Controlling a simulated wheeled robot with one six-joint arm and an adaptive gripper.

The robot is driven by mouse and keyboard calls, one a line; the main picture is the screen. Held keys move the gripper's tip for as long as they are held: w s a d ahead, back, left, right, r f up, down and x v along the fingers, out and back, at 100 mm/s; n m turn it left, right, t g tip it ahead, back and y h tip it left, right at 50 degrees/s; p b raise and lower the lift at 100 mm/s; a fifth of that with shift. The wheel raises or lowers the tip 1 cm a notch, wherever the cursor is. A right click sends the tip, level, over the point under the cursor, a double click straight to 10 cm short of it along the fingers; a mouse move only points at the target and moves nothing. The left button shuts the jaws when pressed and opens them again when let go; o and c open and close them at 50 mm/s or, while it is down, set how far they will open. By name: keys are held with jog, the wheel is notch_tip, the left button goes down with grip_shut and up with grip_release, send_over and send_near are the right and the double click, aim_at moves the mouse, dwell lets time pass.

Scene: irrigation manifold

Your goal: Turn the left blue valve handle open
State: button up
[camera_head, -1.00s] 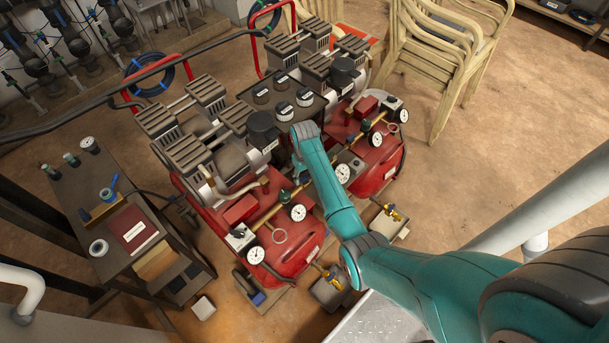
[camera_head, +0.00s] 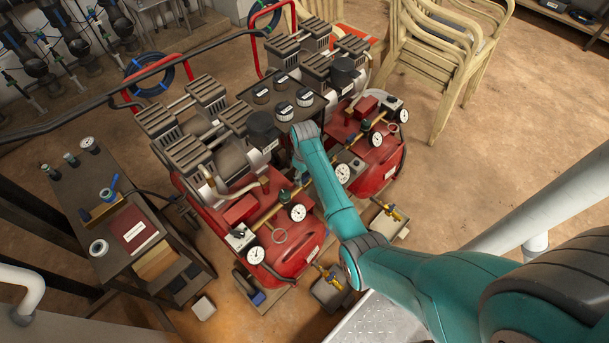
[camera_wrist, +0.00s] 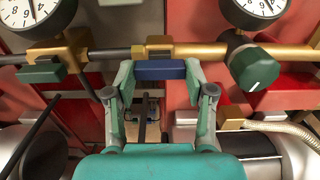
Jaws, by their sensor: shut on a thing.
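The blue valve handle (camera_wrist: 160,70) is a short bar in the wrist view. It lies level in the picture, along the brass and dark pipe (camera_wrist: 205,51) just behind it. My gripper (camera_wrist: 159,72) is closed on the handle, with one finger at each end of the bar. In the head view my arm reaches down to the pipe between the two red compressors, and its own links largely hide the gripper. I cannot make out the blue handle there.
In the wrist view a green knob (camera_wrist: 253,66) sits right of the handle and a green block (camera_wrist: 42,73) left. Gauges (camera_wrist: 256,8) stand above the pipe. Red compressors (camera_head: 292,248) surround the arm in the head view. A side table (camera_head: 107,262) stands left; open floor lies right.

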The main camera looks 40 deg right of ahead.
aim_at(304, 177)
jog(key=o, duration=1.2)
jog(key=shift+c, duration=0.2)
notch_tip(304, 177, up, 12)
